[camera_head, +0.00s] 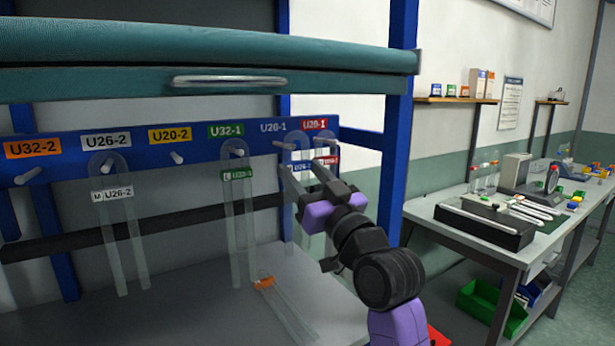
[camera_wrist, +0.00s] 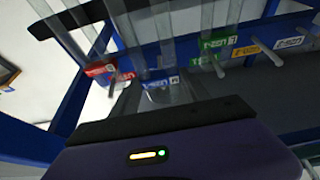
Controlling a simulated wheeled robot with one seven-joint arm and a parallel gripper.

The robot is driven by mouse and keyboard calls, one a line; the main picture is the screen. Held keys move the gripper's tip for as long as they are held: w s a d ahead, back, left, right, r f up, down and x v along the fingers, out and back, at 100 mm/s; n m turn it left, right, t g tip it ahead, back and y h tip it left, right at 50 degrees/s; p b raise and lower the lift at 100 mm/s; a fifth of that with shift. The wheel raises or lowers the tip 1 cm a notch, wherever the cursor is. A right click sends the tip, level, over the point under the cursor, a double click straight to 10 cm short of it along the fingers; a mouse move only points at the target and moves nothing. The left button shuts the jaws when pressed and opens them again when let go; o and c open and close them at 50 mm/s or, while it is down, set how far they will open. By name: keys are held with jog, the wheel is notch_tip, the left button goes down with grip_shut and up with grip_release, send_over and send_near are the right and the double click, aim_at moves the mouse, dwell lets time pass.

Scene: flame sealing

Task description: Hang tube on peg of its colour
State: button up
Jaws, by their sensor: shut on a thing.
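My gripper (camera_head: 301,172) is at the right end of the blue peg rail, shut on a clear looped tube with a blue tag (camera_wrist: 163,82). The held tube is at the blue U20-1 label (camera_head: 273,126) and its peg (camera_head: 284,146). I cannot tell whether its loop is around the peg. A clear tube with a green tag (camera_head: 238,174) hangs on the green U32-1 peg. A white-tagged tube (camera_head: 112,193) hangs on the U26-2 peg. A red-tagged tube (camera_wrist: 100,70) hangs at the right end. An orange-tagged tube (camera_head: 264,282) lies on the lower surface.
The orange-label peg (camera_head: 28,175) and yellow-label peg (camera_head: 177,157) are bare. A teal shelf (camera_head: 200,58) overhangs the rail, and a blue post (camera_head: 396,130) stands right of my gripper. A side bench (camera_head: 455,225) with equipment stands at the right.

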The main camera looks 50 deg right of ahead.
jog(key=shift+w+d+f+b, duration=0.15)
jog(key=shift+w+d+b, duration=0.05)
jog(key=shift+w, duration=0.55)
jog(key=shift+w+d+f+b, duration=0.15)
jog(key=shift+w+d+b, duration=0.1)
jog(key=shift+w, duration=0.5)
jog(key=shift+w+d+f+b, duration=0.15)
jog(key=shift+w+d, duration=0.05)
jog(key=shift+w, duration=0.55)
jog(key=shift+w+d, duration=0.1)
jog(key=shift+w, duration=0.2)
jog(key=o, duration=1.9)
jog(key=shift+f, duration=0.1)
jog(key=shift+o, duration=0.2)
jog(key=r+b+v, duration=0.1)
jog(key=v, duration=0.7)
jog(key=shift+s, duration=0.55)
dwell(0.4)
jog(key=shift+f, duration=0.1)
